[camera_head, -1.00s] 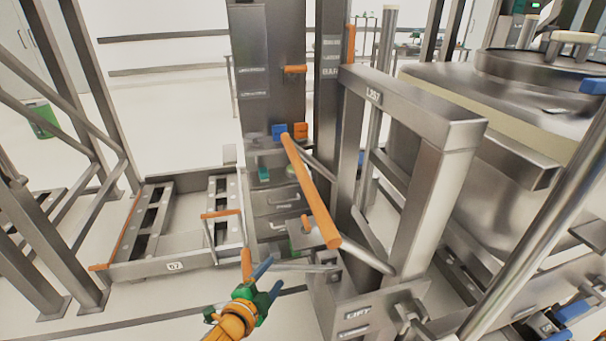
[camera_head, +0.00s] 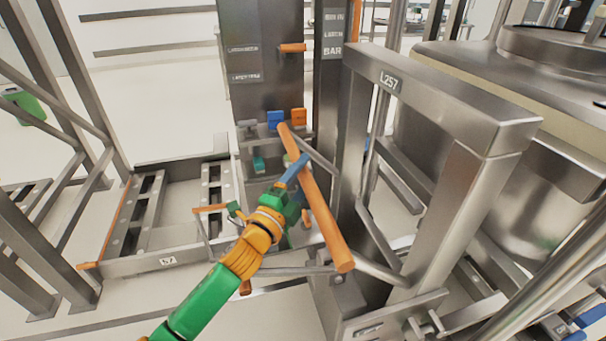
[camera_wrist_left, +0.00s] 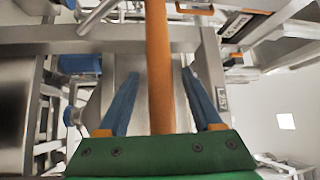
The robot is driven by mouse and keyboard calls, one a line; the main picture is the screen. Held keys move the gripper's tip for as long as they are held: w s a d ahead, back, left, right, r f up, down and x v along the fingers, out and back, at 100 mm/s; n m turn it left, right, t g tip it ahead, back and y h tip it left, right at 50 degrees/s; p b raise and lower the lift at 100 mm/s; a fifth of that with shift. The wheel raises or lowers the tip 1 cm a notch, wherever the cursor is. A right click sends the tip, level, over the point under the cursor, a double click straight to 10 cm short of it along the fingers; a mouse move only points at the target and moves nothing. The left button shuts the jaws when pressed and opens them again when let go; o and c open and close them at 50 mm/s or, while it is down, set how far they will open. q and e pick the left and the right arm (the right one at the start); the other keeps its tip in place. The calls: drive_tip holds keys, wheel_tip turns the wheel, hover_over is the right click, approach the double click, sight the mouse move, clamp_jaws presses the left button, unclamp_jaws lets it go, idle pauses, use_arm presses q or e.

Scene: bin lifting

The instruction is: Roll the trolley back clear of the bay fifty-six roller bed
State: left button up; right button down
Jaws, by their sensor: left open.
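The trolley (camera_head: 455,95) is a grey metal frame labelled L257, in the middle right of the head view. Its orange push bar (camera_head: 320,215) slants toward me. My left gripper (camera_head: 296,172) is at the upper part of this bar, with its blue fingers open. In the left wrist view the orange bar (camera_wrist_left: 158,45) runs between the two open fingers (camera_wrist_left: 160,75), with gaps on both sides. A roller bed (camera_head: 120,266) at the left carries a plate that seems to read 57. No bay fifty-six label is readable. My right gripper is out of view.
A dark column (camera_head: 265,70) with latch labels and a short orange handle (camera_head: 292,48) stands behind the bar. A large steel vessel (camera_head: 500,170) is at the right. Metal posts (camera_head: 75,85) stand at the left. Pale floor shows at the lower left.

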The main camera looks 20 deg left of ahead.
use_arm(q)
clamp_jaws()
idle(1.4)
